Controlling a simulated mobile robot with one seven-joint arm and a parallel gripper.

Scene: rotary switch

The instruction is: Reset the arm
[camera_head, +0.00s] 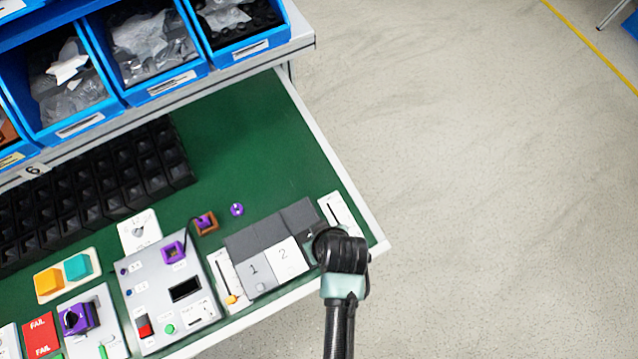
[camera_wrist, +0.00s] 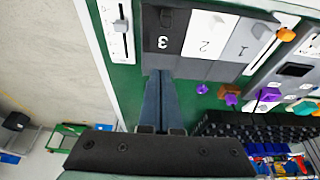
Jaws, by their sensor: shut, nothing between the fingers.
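My gripper (camera_wrist: 160,74) is shut and empty in the wrist view. Its two fingers lie together and point toward the panel marked 3 (camera_wrist: 172,40), over the green worktop. I cannot tell whether the fingertips touch the panel. In the head view my arm reaches in from the bottom, and its dark wrist hides the fingers and most of the panel 3 area. Panels 1 (camera_head: 257,270) and 2 (camera_head: 287,256) show beside it. A purple rotary knob (camera_head: 78,318) stands on a white plate at the lower left, apart from my gripper.
The green worktop (camera_head: 250,150) is bare at its back right. A grey control box (camera_head: 170,290), slider plates (camera_head: 340,212) and a black bin rack (camera_head: 100,190) stand on it. Blue bins (camera_head: 150,50) sit on a shelf above. Open floor (camera_head: 460,180) lies to the right.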

